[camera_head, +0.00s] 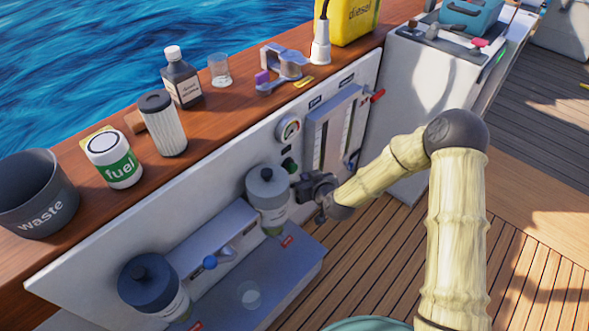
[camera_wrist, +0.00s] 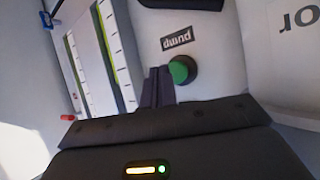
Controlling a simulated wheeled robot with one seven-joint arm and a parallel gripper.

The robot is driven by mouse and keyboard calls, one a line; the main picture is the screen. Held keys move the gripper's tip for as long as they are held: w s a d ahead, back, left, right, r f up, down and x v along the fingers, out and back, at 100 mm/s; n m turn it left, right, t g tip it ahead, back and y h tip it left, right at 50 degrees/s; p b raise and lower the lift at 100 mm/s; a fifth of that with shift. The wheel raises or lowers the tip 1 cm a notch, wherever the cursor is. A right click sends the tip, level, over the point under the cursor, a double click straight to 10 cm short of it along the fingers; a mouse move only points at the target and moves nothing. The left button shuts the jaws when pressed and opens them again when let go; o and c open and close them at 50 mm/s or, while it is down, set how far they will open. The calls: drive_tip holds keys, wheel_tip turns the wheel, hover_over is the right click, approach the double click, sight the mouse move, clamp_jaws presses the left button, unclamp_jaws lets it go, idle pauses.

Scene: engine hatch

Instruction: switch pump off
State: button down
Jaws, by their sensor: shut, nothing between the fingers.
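The pump button (camera_head: 289,165) is a green round knob on the white upright panel, just above my gripper in the head view. In the wrist view the green button (camera_wrist: 182,69) stands under an upside-down "pump" label (camera_wrist: 177,41). My gripper (camera_wrist: 159,72) is shut and empty, its dark fingertips beside the button, to its left. I cannot tell whether they touch it. In the head view my gripper (camera_head: 299,184) is close to the panel, its fingertips partly hard to make out.
A filter canister (camera_head: 268,200) stands close to the left of my gripper. A round gauge (camera_head: 288,128) sits above the button, and a sight-gauge plate (camera_head: 334,128) to the right. A red-handled valve (camera_head: 377,96) sticks out farther right. Open deck lies in front.

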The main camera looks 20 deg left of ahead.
drive_tip(key=d, duration=0.1)
drive_tip(key=s+d, duration=0.1)
drive_tip(key=shift+s+d, duration=0.1)
drive_tip(key=shift+d, duration=0.25)
drive_tip(key=s+d+r+m+g+h, duration=0.2)
drive_tip(key=s+d+r, duration=0.2)
drive_tip(key=d, duration=0.5)
drive_tip(key=s+d+r+m+g+h, duration=0.1)
drive_tip(key=s+d+r+h, duration=0.25)
drive_tip(key=d, duration=0.45)
drive_tip(key=s+d+r+m+g+h, duration=0.25)
drive_tip(key=d+r, duration=0.25)
drive_tip(key=d, duration=0.4)
drive_tip(key=s+d+r+m, duration=0.3)
drive_tip(key=s+d, duration=0.2)
drive_tip(key=s, duration=0.4)
wheel_tip(320, 180, up, 37)
drive_tip(key=p, duration=3.6)
drive_tip(key=shift+w+g+p, duration=0.2)
drive_tip(key=shift+g+p, duration=0.15)
drive_tip(key=shift+g, duration=0.1)
drive_tip(key=shift+a+f, duration=0.1)
